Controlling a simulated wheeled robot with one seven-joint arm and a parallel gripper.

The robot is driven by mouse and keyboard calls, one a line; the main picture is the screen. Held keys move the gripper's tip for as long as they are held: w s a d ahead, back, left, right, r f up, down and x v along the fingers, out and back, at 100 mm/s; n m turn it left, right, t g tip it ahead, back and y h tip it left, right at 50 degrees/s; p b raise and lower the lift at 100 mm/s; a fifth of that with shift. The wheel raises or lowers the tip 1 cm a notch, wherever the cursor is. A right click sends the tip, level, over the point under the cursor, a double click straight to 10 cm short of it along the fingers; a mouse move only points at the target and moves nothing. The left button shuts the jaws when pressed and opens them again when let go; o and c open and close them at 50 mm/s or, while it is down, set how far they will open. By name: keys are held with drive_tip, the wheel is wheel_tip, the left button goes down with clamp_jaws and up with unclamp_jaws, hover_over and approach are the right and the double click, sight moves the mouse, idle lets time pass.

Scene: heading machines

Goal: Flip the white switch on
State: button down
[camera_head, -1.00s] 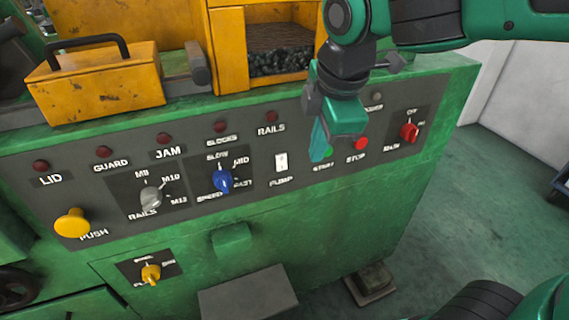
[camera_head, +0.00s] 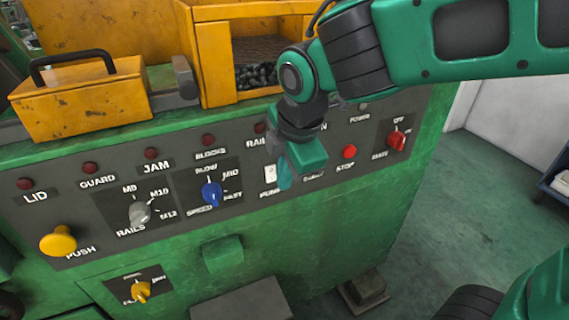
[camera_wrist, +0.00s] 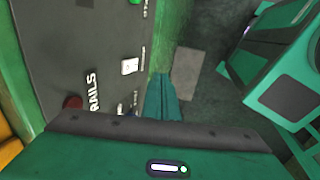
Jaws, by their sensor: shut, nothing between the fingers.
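The white switch (camera_head: 270,176) is a small rocker on the grey panel, above the partly covered PUMP label. It also shows in the wrist view (camera_wrist: 129,66), left of my fingers. My gripper (camera_head: 284,184) points down in front of the panel, just right of the switch. Its fingers are shut and empty. In the wrist view the fingertips (camera_wrist: 164,80) appear apart from the switch. My gripper hides the start button in the head view; I cannot tell the switch's position.
A red stop button (camera_head: 349,151) and a red main knob (camera_head: 396,140) sit to the right. A blue speed knob (camera_head: 211,193) sits to the left. A red rails lamp (camera_wrist: 73,101) is near the switch. Free space lies before the panel.

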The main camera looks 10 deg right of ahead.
sight(275, 176)
drive_tip(key=w+f, duration=0.2)
drive_tip(key=w+a+f, duration=0.1)
drive_tip(key=w+f, duration=0.1)
drive_tip(key=w, duration=0.1)
drive_tip(key=shift+a, duration=0.2)
drive_tip(key=shift+a, duration=0.1)
